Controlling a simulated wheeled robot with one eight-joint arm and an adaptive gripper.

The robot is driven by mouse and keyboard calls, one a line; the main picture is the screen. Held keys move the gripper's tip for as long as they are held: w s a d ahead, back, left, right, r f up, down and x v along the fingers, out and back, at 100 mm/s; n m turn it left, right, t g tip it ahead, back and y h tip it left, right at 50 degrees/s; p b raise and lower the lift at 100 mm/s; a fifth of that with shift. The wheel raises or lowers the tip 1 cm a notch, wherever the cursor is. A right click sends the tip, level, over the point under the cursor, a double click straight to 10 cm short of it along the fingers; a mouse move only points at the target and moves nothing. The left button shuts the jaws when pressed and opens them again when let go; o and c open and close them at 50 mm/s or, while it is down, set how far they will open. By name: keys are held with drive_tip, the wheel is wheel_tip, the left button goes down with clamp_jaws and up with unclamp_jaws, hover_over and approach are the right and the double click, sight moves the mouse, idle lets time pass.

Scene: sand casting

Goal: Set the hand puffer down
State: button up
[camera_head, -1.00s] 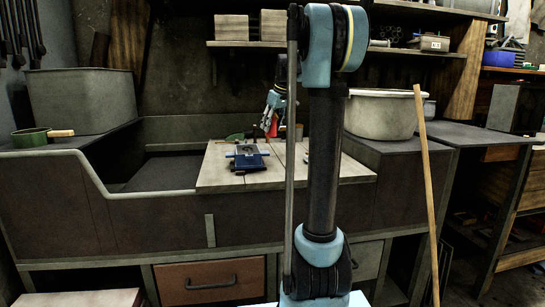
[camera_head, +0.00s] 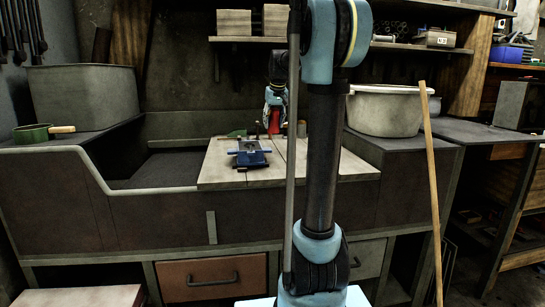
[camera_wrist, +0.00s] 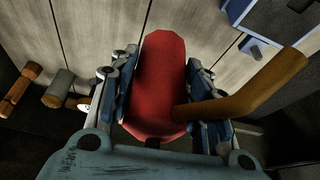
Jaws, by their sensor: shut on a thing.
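The hand puffer has a red bulb (camera_wrist: 160,75) and a brown bent nozzle (camera_wrist: 255,85) that points to the upper right in the wrist view. My gripper (camera_wrist: 157,90) is shut on the bulb, with a blue finger on each side of it. In the head view my gripper (camera_head: 274,98) points down over the back of the pale wooden board (camera_head: 222,173). The red puffer (camera_head: 274,126) shows below it, partly hidden. I cannot tell whether it touches the board.
A blue-framed moulding box (camera_head: 250,153) sits on the board, left of the puffer. Several wooden-handled tools (camera_wrist: 60,88) lie at the left in the wrist view. A large pale tub (camera_head: 385,112) stands to the right. The board's front is clear.

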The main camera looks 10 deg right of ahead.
drive_tip(key=m, duration=0.1)
drive_tip(key=m+h, duration=0.1)
drive_tip(key=m, duration=0.2)
drive_tip(key=shift+w+a+r+m+h, duration=0.1)
drive_tip(key=shift+w+r+m+h, duration=0.05)
drive_tip(key=shift+r+m+h, duration=0.15)
drive_tip(key=shift+f, duration=0.2)
wheel_tip(320, 180, down, 10)
drive_tip(key=shift+r, duration=0.15)
drive_tip(key=o, duration=1.3)
drive_tip(key=shift+c, duration=0.2)
drive_tip(key=v, duration=1.2)
